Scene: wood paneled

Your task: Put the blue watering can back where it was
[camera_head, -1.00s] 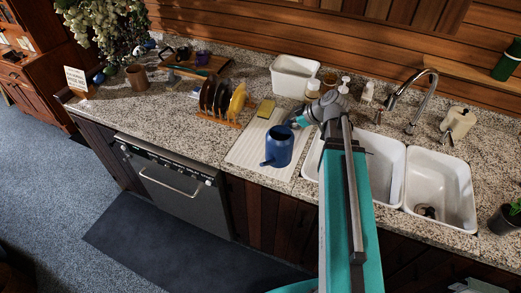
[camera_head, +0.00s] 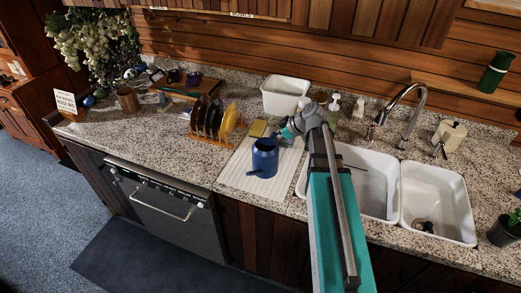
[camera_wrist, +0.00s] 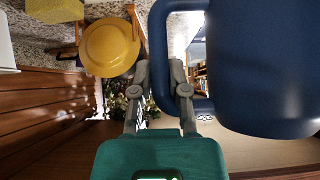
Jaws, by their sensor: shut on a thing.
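The blue watering can (camera_head: 265,158) is over the white ribbed drying mat (camera_head: 236,176), left of the sink. It looks upright, with its spout toward the front left. I cannot tell whether its base touches the mat. My gripper (camera_head: 286,134) is at the can's back right side, shut on its handle. In the wrist view the can's blue body (camera_wrist: 265,70) fills the upper right, and its looped handle passes between my gripper's fingers (camera_wrist: 162,78). The can's base is outside that view.
A wooden rack with dark and yellow plates (camera_head: 230,121) stands left of the mat. A yellow sponge (camera_head: 258,128) lies behind the can. A white tub (camera_head: 284,95) and several bottles stand at the back. The double sink (camera_head: 436,200) is to the right. The counter's left-front stretch is clear.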

